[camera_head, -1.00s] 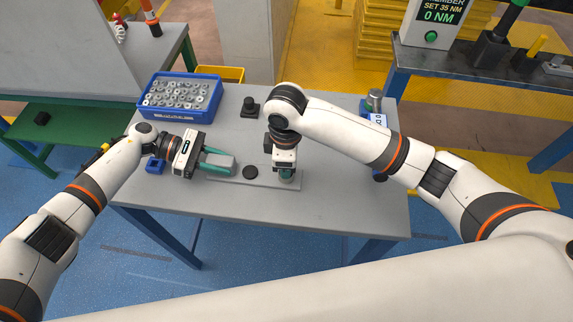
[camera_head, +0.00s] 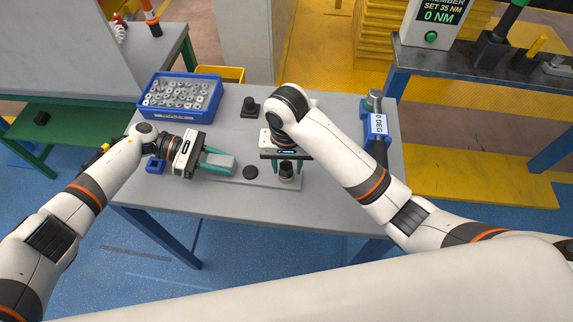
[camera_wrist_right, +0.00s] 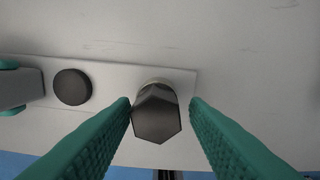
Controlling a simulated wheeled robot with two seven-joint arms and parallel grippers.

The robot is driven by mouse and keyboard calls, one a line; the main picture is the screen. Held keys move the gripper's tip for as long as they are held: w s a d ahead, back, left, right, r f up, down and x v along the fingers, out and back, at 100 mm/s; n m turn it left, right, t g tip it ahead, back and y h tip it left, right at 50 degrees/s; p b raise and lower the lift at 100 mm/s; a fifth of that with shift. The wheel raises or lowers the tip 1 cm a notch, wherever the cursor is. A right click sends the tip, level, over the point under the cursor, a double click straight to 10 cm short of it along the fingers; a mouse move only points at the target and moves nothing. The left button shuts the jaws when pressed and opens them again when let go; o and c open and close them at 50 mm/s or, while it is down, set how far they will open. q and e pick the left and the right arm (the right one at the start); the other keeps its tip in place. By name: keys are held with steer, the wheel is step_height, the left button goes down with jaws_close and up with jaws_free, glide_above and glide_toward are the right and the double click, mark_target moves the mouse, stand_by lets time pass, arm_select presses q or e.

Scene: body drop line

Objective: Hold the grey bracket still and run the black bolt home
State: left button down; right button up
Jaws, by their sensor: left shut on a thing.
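The grey bracket (camera_head: 221,161) shows as a blocky grey piece at the left end of a flat light-grey plate (camera_head: 262,181). My left gripper (camera_head: 218,162) is shut on it, a green finger on each side. The black bolt (camera_head: 286,171) stands upright at the plate's right end. Its hex head is clear in the right wrist view (camera_wrist_right: 156,115). My right gripper (camera_head: 285,165) is over the bolt, fingers apart on either side of the head. A gap shows at the right finger; I cannot tell whether the left finger touches. The bolt's shank is hidden.
A black round disc (camera_head: 250,172) lies on the plate between the grippers. A blue bin (camera_head: 180,115) of metal parts stands at the back left. A black knob-like part (camera_head: 250,107) stands behind. A blue tool with a "0 DEG" label (camera_head: 378,125) is at right. A display (camera_head: 438,15) reads 0 NM.

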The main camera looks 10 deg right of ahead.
mark_target(287, 166)
arm_select(q)
steer(key=shift+s+a+f, duration=0.1)
steer(key=shift+f, duration=0.2)
arm_select(e)
steer(key=shift+o, duration=0.9)
steer(key=shift+w+r, duration=0.1)
steer(key=shift+r, duration=0.35)
step_height(287, 166, up, 11)
steer(key=shift+s, duration=0.2)
arm_select(q)
steer(key=c, duration=1.4)
jaws_free()
steer(key=o, duration=0.4)
steer(key=shift+w+r, duration=0.15)
steer(key=shift+w, duration=0.05)
arm_select(e)
steer(key=shift+w, duration=0.15)
arm_select(q)
steer(key=shift+o, duration=0.2)
